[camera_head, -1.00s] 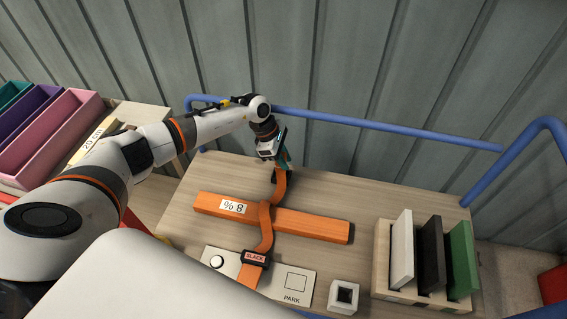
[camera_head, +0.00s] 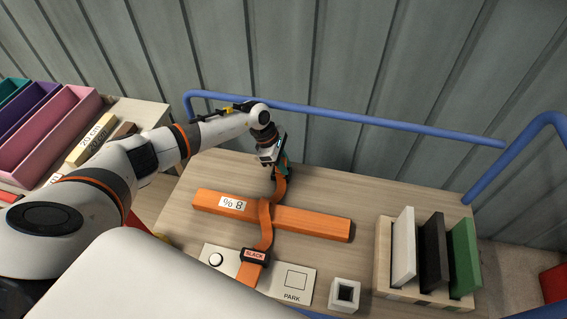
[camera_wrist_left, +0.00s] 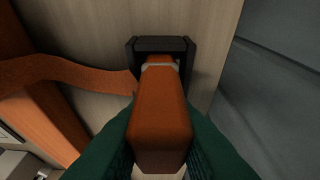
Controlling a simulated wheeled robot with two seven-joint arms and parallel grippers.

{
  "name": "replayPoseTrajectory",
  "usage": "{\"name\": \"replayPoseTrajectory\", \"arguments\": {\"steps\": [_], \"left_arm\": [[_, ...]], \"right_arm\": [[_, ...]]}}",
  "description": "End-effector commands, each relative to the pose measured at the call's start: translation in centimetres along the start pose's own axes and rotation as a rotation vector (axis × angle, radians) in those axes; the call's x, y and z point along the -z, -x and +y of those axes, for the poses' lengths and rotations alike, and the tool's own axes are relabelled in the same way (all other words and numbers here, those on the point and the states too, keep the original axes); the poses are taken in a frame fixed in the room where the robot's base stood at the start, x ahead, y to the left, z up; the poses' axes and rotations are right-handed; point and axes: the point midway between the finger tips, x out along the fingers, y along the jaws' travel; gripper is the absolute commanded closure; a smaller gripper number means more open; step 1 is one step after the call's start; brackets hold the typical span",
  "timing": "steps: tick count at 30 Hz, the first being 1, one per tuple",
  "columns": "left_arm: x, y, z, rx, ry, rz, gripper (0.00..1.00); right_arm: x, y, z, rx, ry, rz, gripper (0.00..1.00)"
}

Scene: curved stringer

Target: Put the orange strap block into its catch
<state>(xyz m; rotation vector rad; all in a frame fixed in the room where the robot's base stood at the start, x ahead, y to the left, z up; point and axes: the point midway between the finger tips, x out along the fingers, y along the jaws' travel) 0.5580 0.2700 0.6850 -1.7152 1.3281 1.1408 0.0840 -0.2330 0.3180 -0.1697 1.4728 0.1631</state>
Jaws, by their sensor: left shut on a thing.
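My left gripper (camera_head: 279,166) is low over the table's far part. In the left wrist view its green fingers (camera_wrist_left: 160,122) are shut on the orange strap block (camera_wrist_left: 160,112). The block's far end is at the black catch (camera_wrist_left: 160,43), a dark frame on the table, and overlaps its opening. I cannot tell how deep it sits. The orange strap (camera_head: 267,225) runs from near the gripper over the orange beam (camera_head: 315,222) to the black buckle marked SLACK (camera_head: 255,256). In the head view the gripper hides most of the block and catch. My right gripper is out of view.
A PARK plate (camera_head: 298,281) and a small white square socket (camera_head: 345,294) are at the front. A wooden rack (camera_head: 383,255) holds white, black and green panels at right. A blue rail (camera_head: 350,121) runs behind the table. Coloured bins (camera_head: 60,130) stand at left.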

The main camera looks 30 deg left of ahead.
Motion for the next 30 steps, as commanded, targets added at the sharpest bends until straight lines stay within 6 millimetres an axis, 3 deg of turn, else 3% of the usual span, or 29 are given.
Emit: {"name": "replayPoseTrajectory", "arguments": {"steps": [1, 4, 14, 19, 23, 30], "left_arm": [[0.0, 0.1, 0.0, 0.000, 0.000, 0.000, 0.73], [0.0, 0.1, 0.0, 0.000, 0.000, 0.000, 0.57], [0.1, 0.3, 0.0, 0.000, 0.000, 0.000, 0.57], [0.8, 1.9, 0.0, 0.000, 0.001, 0.000, 0.57], [0.3, 4.2, -0.1, 0.005, -0.002, -0.002, 0.57], [-5.4, 6.4, -0.1, 0.003, 0.005, -0.004, 0.57]], "right_arm": [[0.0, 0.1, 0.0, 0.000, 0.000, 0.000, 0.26], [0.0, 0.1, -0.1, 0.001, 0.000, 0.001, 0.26], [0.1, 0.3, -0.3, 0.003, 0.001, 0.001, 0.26], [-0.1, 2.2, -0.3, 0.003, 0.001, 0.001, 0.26], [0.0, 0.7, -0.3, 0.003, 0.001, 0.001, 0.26], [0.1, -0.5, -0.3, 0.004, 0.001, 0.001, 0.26]]}}
